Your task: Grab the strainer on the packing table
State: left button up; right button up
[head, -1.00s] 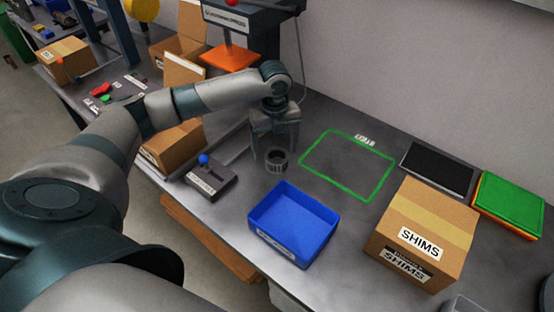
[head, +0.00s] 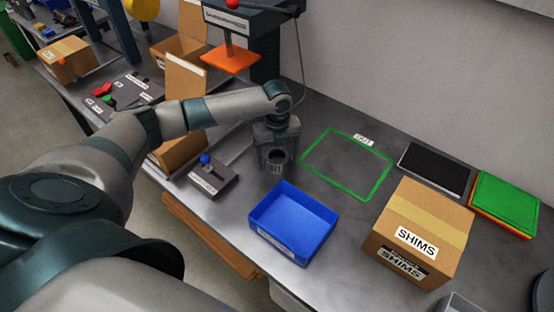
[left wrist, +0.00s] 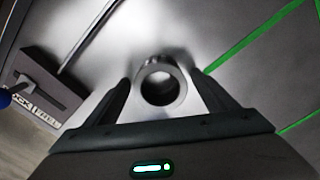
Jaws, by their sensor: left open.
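In the left wrist view this gripper (left wrist: 160,92) is open, with a gap between the fingers and the strainer. My right gripper is not in view.
A blue bin (head: 291,224) stands just in front of the strainer. A lever box with a blue knob (head: 212,179) is to the left. A green outlined area (head: 348,165) to the right is empty. A SHIMS carton (head: 420,232) stands farther right.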

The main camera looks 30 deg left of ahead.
aim_at(278, 157)
pick_arm(q)
jog(key=c, duration=1.3)
jog(key=shift+r, duration=0.1)
